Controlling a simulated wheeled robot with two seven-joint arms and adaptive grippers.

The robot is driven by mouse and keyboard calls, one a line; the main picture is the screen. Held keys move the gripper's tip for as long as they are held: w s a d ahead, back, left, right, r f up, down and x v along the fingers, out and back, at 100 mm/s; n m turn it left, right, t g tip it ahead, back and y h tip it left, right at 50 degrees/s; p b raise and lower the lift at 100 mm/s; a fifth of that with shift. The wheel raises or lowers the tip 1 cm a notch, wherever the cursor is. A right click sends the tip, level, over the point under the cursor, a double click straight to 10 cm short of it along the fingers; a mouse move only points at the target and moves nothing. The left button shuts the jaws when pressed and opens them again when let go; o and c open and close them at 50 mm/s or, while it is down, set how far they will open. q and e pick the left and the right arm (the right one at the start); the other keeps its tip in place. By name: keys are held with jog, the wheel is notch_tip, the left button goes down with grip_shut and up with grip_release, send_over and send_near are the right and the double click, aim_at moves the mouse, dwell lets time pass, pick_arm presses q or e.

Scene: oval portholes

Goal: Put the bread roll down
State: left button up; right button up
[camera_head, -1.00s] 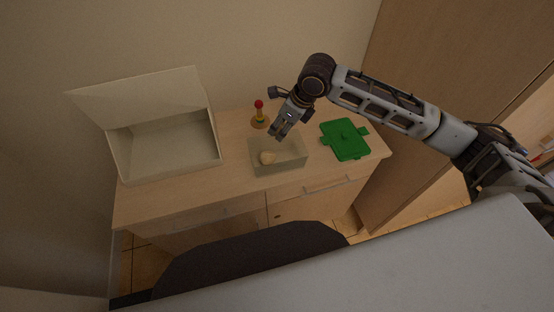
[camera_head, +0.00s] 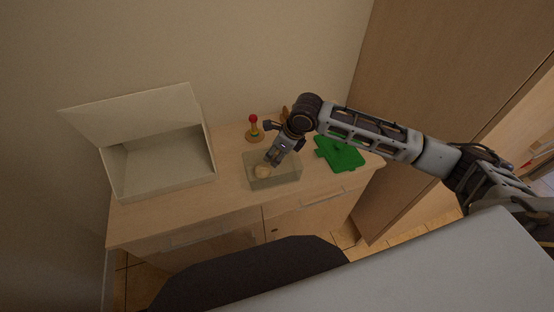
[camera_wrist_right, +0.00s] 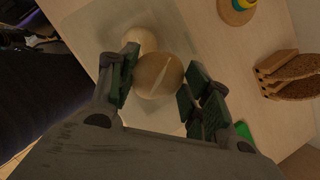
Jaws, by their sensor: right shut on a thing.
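My right gripper (camera_head: 271,160) points down into the clear rectangular tub (camera_head: 287,180) on the cabinet top. In the right wrist view, the gripper (camera_wrist_right: 158,88) is shut on the round tan bread roll (camera_wrist_right: 158,76), which has a pale slash across it. Another pale rounded thing (camera_wrist_right: 138,38) lies in the tub, partly hidden behind the roll. In the head view a tan rounded shape (camera_head: 262,171) shows at the fingertips inside the tub. I cannot tell whether the roll touches the tub's floor. My left gripper is not in view.
An open white box (camera_head: 165,180) with its lid up stands at the left. A green lid (camera_head: 340,154) lies right of the tub. A ring toy with a red knob (camera_head: 254,128) stands behind the tub. Brown wood-edged things (camera_wrist_right: 290,78) lie near it. A tall wood panel (camera_head: 440,70) rises at the right.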

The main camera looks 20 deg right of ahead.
jog(key=shift+f, duration=1.85)
jog(key=shift+f, duration=0.35)
jog(key=o, duration=1)
jog(key=shift+o, duration=0.2)
jog(key=shift+r, duration=0.1)
jog(key=shift+r, duration=0.4)
jog(key=v, duration=1.1)
jog(key=shift+s+r, duration=0.2)
jog(key=shift+r, duration=0.1)
